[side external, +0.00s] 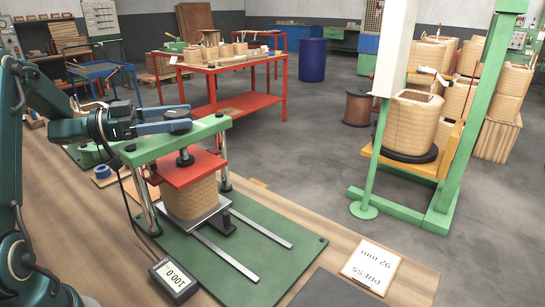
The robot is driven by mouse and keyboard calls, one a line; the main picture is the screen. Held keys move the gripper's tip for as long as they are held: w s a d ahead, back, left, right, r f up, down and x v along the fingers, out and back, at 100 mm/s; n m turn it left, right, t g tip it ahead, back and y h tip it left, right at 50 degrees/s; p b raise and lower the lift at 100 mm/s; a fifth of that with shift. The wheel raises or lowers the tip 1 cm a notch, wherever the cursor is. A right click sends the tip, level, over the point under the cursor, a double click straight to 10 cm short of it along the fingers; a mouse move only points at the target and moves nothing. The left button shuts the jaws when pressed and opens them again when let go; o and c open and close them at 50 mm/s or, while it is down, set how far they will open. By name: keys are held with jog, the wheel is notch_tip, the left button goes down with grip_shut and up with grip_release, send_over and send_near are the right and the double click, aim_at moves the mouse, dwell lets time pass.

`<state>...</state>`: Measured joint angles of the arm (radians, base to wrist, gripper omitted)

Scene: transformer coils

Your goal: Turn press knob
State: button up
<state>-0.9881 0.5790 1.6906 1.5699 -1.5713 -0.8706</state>
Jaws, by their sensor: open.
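The press stands on a green base plate (285,258) on the wooden bench, with a green top beam (205,130) on metal posts. Below the beam, a dark spindle foot (184,159) meets a red pressing plate (188,170). A tan wrapped coil (190,199) sits under the red plate. My gripper (190,118) is at the top of the beam, lying nearly level, with its two fingers apart and pointing right. The press knob is not clearly visible; my gripper may hide it, and I cannot tell whether the fingers are around it.
A grey readout (174,281) beside the base seems to show 100.0, upside down. A card (370,267) reading "PRESS 92 mm" lies upside down at the bench's right. A blue tape roll (102,171) lies left of the press. A green stand (463,120) with a large coil is beyond the bench.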

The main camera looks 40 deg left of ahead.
jog(key=shift+v, duration=0.75)
